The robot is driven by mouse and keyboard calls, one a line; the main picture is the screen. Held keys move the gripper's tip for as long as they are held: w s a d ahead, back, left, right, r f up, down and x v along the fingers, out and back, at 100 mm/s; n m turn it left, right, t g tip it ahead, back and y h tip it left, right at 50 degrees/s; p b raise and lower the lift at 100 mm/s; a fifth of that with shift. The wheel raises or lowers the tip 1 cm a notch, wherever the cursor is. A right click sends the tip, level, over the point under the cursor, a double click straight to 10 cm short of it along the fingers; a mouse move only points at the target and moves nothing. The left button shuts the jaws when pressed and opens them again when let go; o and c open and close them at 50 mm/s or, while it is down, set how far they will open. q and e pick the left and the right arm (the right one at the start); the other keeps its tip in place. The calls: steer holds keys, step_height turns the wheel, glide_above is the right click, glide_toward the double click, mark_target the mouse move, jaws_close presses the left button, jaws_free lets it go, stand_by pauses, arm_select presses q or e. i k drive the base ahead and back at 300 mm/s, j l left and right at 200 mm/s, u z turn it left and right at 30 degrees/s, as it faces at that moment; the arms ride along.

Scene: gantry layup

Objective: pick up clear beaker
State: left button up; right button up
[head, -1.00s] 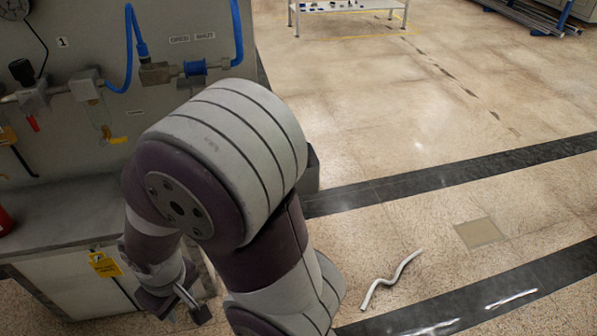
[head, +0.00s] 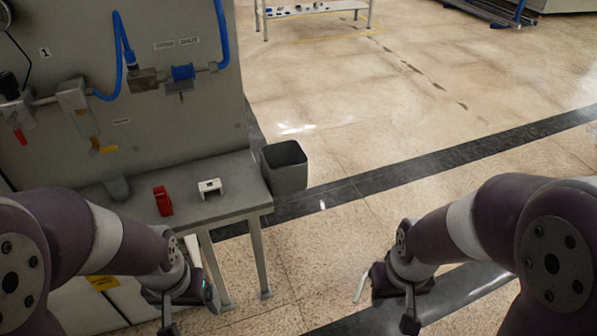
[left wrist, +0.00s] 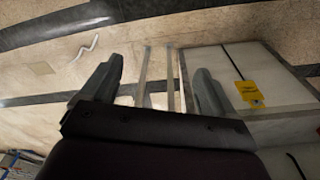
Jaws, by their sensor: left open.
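A greyish, see-through cup shape (head: 116,187) stands on the bench at left in the head view and looks like the clear beaker. My left arm hides part of the bench in front of it. My left gripper (head: 188,309) is low in front of the bench edge, apart from the cup and nearer to me. The left wrist view shows its two fingers (left wrist: 153,88) spread with nothing between them. My right gripper (head: 388,300) hangs over the floor on the right, with its fingers apart and empty.
A red object (head: 163,201) and a small white object (head: 209,188) lie on the grey bench (head: 232,200). A grey bin (head: 285,168) stands beyond its right end. Hoses and valves line the panel (head: 200,110) behind. Open floor lies to the right.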

mark_target(116, 186)
steer(key=i+l+u, duration=0.15)
steer(key=u, duration=0.3)
steer(key=i+l+u, duration=0.25)
steer(key=u, duration=0.2)
steer(key=i+l+u, duration=0.1)
steer(key=l+u, duration=0.2)
steer(key=u, duration=0.15)
